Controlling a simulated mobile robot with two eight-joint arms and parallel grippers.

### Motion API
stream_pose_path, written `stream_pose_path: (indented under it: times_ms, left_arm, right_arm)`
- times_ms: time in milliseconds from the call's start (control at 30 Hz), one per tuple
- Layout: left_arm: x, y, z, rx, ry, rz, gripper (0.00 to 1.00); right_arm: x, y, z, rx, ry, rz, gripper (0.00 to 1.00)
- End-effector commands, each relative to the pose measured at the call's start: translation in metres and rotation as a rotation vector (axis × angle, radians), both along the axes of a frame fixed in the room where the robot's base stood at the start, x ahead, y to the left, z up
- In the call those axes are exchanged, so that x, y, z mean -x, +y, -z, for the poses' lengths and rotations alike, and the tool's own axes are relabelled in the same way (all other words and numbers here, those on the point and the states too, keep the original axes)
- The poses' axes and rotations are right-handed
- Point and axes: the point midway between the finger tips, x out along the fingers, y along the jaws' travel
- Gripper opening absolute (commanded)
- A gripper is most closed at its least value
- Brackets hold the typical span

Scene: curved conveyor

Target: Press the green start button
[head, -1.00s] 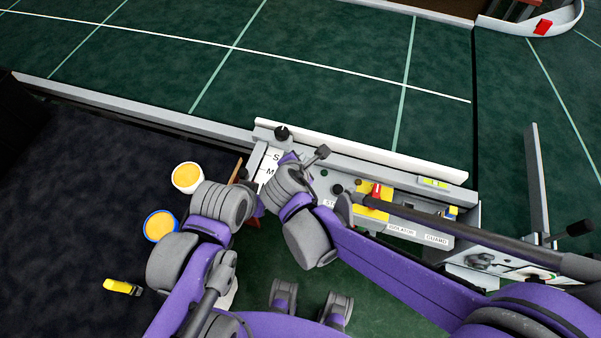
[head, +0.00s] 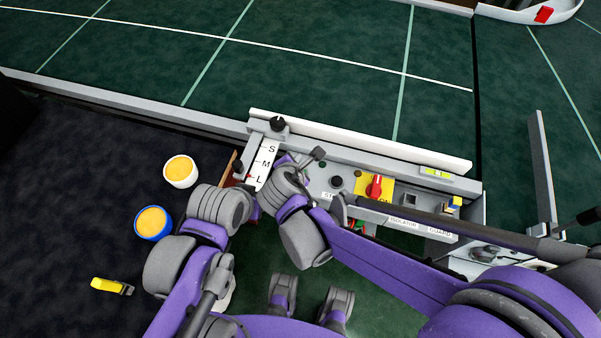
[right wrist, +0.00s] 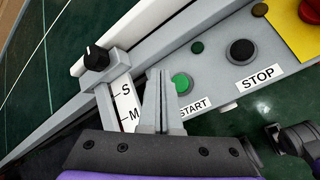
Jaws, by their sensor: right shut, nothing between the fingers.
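The green start button (right wrist: 182,84) sits on the grey control panel (right wrist: 215,78), above the START label (right wrist: 194,107), in the right wrist view. My right gripper (right wrist: 159,76) is shut and empty, its fingertips appearing just left of the button. I cannot tell whether they touch the panel. In the head view my right arm reaches over the panel (head: 420,220) and hides the start button.
The dark stop button (right wrist: 241,52) is right of start. A black knob (right wrist: 96,56) and the S-M-L scale (right wrist: 126,105) lie left. White (head: 180,171) and blue (head: 153,223) tubs stand on the dark floor.

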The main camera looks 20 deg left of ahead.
Motion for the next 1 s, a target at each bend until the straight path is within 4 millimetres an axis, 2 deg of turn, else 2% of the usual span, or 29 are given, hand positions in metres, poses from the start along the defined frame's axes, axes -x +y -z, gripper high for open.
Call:
stream_pose_path:
  times_ms: [33, 100, 267, 1000]
  left_arm:
    - [0.001, 0.000, 0.011, 0.000, 0.004, 0.000, 0.50]
    - [0.002, 0.000, 0.019, 0.000, 0.006, 0.000, 0.50]
    - [0.003, 0.000, 0.030, 0.000, 0.010, 0.000, 0.50]
    - [0.003, 0.000, 0.030, 0.000, 0.010, 0.000, 0.50]
  right_arm:
    - [0.000, 0.000, 0.013, 0.000, 0.001, 0.000, 0.00]
    - [0.000, 0.000, 0.022, 0.000, 0.001, 0.000, 0.00]
    - [0.000, 0.000, 0.034, 0.000, 0.001, -0.001, 0.00]
    - [0.000, 0.000, 0.035, 0.000, 0.000, 0.000, 0.00]
